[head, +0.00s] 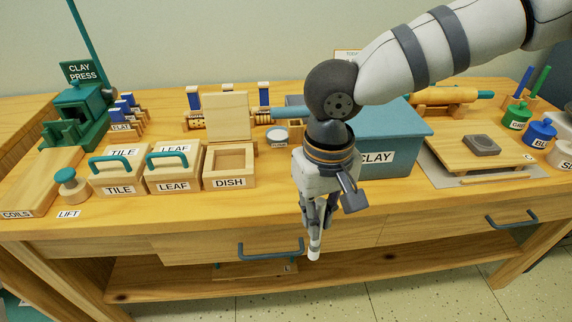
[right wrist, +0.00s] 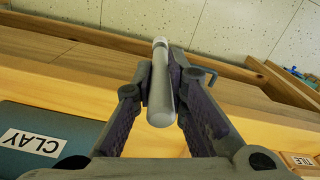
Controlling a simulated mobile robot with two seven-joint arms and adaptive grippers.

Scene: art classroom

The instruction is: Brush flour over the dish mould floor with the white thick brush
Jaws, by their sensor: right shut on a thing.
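The dish mould (head: 229,181), a pale wooden block labelled DISH, stands on the table left of centre. Its recessed floor (head: 230,160) is open to view, and a wooden board (head: 227,117) stands upright behind it. My right gripper (head: 316,228) is right of the mould, by the table's front edge, shut on the white thick brush (head: 314,251). The brush points down in the head view. In the right wrist view the brush (right wrist: 160,98) is a grey-white cylinder between the fingers. A small round pot (head: 276,138) behind the mould may hold the flour; its label is too small to read.
The LEAF mould (head: 174,185) and TILE mould (head: 119,190), with teal handles, stand left of the dish mould. A teal CLAY box (head: 400,135) stands behind my right arm. A board (head: 478,152) with a grey slab lies at right. Bare tabletop lies before the dish mould.

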